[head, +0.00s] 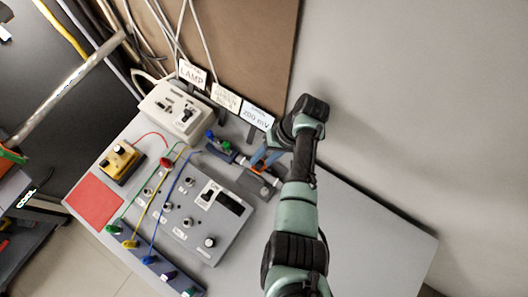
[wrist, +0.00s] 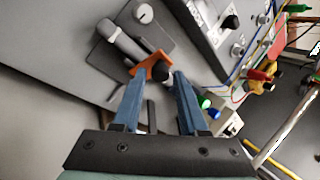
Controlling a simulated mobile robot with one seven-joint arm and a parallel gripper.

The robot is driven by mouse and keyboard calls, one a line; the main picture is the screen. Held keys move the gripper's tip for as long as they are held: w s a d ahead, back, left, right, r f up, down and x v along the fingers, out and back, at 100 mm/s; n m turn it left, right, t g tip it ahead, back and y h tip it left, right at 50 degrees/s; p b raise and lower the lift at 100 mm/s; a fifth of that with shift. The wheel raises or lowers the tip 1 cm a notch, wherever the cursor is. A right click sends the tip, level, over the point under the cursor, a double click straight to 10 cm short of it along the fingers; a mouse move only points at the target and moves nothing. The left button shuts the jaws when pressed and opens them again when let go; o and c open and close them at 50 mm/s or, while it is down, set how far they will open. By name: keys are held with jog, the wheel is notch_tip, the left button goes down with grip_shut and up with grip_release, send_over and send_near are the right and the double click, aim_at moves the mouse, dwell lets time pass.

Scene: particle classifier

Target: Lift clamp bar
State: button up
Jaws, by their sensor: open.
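An orange angled piece, which looks like the clamp bar (wrist: 146,67), lies across a grey cylinder (wrist: 120,40) on a dark base plate. The orange piece also shows small in the head view (head: 257,171). My gripper (wrist: 160,80) has two blue fingers standing apart, close to the orange piece. A dark round end (wrist: 161,72) shows between the fingertips. I cannot tell whether the fingers touch the orange piece. Nothing is held. In the head view my gripper (head: 266,158) reaches down to the same spot, and my arm hides the area to its right.
A grey control panel (head: 205,232) with knobs and coloured cables stands left of the clamp. A beige lamp box (head: 175,110), a yellow box (head: 121,160) and a red mat (head: 95,202) lie farther left. Signs (head: 257,115) stand behind. The tabletop (head: 370,240) at right is clear.

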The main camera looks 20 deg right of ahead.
jog(key=shift+o, duration=0.9)
jog(key=v, duration=0.7)
jog(key=shift+r+b, duration=0.25)
jog(key=shift+b, duration=0.05)
